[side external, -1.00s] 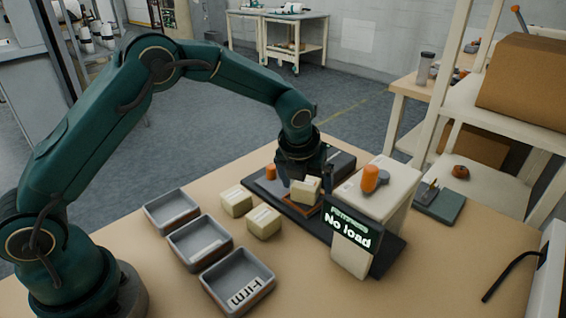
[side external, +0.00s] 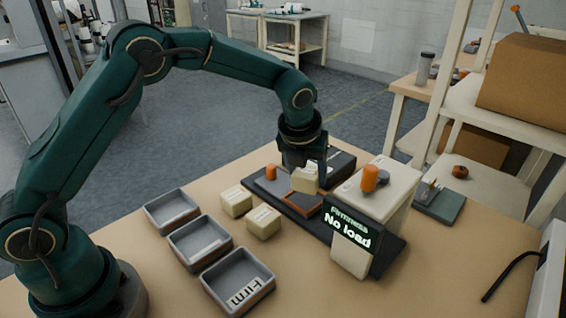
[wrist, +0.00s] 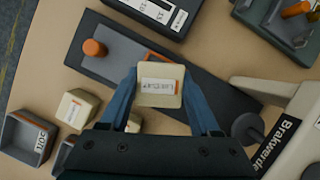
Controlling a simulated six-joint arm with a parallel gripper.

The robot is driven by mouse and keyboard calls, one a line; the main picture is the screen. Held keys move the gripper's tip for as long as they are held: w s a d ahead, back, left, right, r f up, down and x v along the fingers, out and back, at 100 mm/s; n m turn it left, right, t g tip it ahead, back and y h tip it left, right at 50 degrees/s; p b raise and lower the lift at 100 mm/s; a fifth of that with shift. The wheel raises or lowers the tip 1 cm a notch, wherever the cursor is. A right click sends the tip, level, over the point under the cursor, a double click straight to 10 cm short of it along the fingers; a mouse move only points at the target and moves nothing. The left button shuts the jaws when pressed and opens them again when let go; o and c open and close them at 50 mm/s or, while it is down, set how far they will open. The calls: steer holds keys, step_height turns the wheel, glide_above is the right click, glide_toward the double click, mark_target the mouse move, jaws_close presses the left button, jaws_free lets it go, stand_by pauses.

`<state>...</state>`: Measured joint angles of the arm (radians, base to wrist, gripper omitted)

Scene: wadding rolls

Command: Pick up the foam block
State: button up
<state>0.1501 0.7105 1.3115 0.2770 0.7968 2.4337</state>
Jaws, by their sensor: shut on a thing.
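A cream foam block (side external: 304,180) with a paper label is between the fingers of my gripper (side external: 308,176). My gripper is shut on it and holds it above the dark base plate of the tester (side external: 380,243), over an orange-edged pad (side external: 305,204). In the wrist view the foam block (wrist: 160,92) sits between the two blue fingertips, label facing the camera. Two similar blocks stand on the table, one at the back (side external: 236,201) and one nearer (side external: 263,221).
Three grey trays (side external: 171,209) (side external: 199,243) (side external: 238,281) line the table's left; the nearest reads "Firm". The tester's pale housing (side external: 376,205) stands close right of my gripper, its display (side external: 353,234) reading "No load". An orange knob (side external: 271,173) stands behind left.

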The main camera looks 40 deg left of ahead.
steer(key=s+a+r, duration=0.4)
steer(key=a+r, duration=0.4)
steer(key=a, duration=0.2)
steer(key=s+d+r+n+g, duration=0.1)
steer(key=s+d+n+g, duration=0.35)
steer(key=n, duration=0.95)
steer(key=s+d+r+n+g, duration=0.1)
steer(key=s+d+n+g, duration=0.4)
steer(key=n, duration=0.9)
steer(key=n+t+h, duration=0.3)
steer(key=n+h, duration=0.3)
steer(key=n, duration=0.9)
glide_above(302, 177)
steer(key=s, duration=0.3)
step_height(302, 177, down, 4)
steer(key=shift+w+f+n+t, duration=0.4)
steer(key=shift+w+n, duration=0.35)
steer(key=shift+n, duration=0.2)
steer(key=shift+w+f+n+t, duration=0.25)
steer(key=shift+w+f+n, duration=0.15)
steer(key=shift+w+n, duration=0.45)
